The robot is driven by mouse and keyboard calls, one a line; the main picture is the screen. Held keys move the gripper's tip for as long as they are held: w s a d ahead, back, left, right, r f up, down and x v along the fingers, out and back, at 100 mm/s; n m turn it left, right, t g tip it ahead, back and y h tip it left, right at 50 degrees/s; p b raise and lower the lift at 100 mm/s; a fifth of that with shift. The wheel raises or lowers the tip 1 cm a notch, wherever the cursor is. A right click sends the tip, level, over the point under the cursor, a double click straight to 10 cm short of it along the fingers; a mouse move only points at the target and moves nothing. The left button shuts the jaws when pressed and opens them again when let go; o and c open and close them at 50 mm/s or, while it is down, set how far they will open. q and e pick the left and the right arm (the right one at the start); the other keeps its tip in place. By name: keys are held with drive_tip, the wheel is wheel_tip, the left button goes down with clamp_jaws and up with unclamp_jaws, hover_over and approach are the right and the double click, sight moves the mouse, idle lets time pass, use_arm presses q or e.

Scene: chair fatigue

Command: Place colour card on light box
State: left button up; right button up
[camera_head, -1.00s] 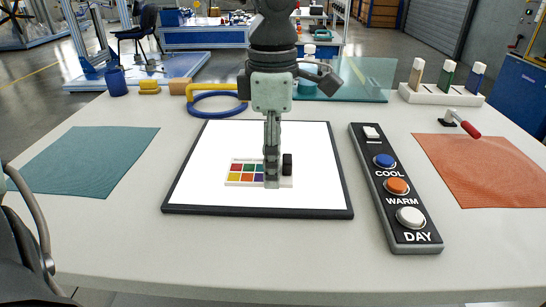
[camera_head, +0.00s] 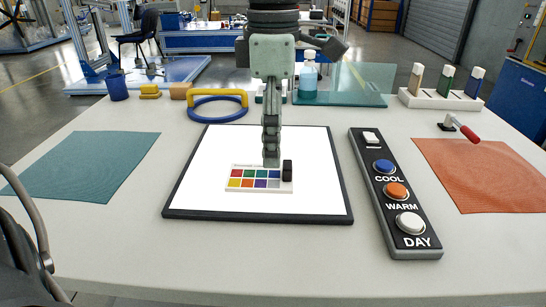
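The colour card (camera_head: 240,188), a white plate with two rows of coloured squares and a black upright block (camera_head: 287,170) at its right end, lies on the white face of the light box (camera_head: 215,150). The light box is a black-framed panel flat on the table. My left gripper (camera_head: 271,162) points down above the card's back edge, left of the black block. It appears clear of the card. Its fingers are seen edge-on, so their opening is hidden. My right gripper is out of view.
A button panel (camera_head: 411,241) stands right of the light box. A teal mat (camera_head: 85,165) lies left and an orange mat (camera_head: 490,175) right. Behind are a blue ring with a yellow handle (camera_head: 217,103), a bottle (camera_head: 308,78), a glass plate (camera_head: 355,85) and a vial rack (camera_head: 440,98).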

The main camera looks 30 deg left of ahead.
sight(273, 176)
use_arm(q)
wheel_tip(273, 176, up, 7)
